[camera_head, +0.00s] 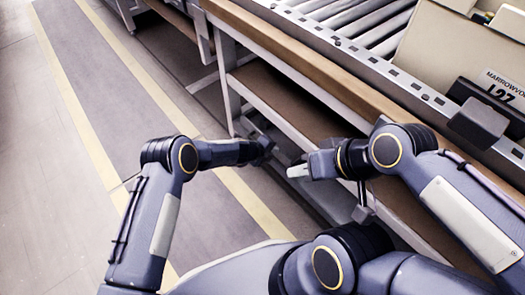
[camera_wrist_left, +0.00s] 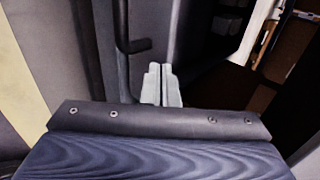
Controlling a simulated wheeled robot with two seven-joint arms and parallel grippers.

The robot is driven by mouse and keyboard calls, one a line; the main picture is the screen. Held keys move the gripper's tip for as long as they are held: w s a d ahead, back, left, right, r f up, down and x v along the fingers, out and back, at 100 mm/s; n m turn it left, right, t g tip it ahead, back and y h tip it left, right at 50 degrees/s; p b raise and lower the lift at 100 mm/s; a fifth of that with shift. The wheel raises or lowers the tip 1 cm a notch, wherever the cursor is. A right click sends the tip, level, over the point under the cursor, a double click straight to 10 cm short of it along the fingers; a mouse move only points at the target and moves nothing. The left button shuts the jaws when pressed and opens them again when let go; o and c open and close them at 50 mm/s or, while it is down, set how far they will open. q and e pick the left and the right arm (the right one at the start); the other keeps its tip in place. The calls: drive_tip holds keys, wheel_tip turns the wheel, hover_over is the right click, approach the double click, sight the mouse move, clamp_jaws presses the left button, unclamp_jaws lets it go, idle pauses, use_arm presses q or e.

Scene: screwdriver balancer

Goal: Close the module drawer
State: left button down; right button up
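I cannot clearly make out the module drawer in either view. In the left wrist view, a dark bent bar (camera_wrist_left: 124,40), which may be a handle, stands against a grey surface just beyond my left gripper. My left gripper (camera_wrist_left: 162,86) has its two pale fingers side by side with no clear gap, and nothing shows between them. In the head view, my left gripper (camera_head: 266,144) is beside the lower part of the workbench. My right gripper (camera_head: 298,171) is just below and right of it, its pale tip pointing left. The finger gap is hidden there.
The workbench (camera_head: 300,62) has a wooden edge and brown lower shelves (camera_head: 285,105). A roller conveyor (camera_head: 345,22) runs on top. A beige box (camera_head: 450,50) and a dark labelled bin (camera_head: 490,95) are at upper right. The striped floor lane (camera_head: 110,75) at left is clear.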

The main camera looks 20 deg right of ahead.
use_arm(q)
drive_tip(key=shift+w+d, duration=0.2)
drive_tip(key=shift+d, duration=0.35)
drive_tip(key=shift+r, duration=0.15)
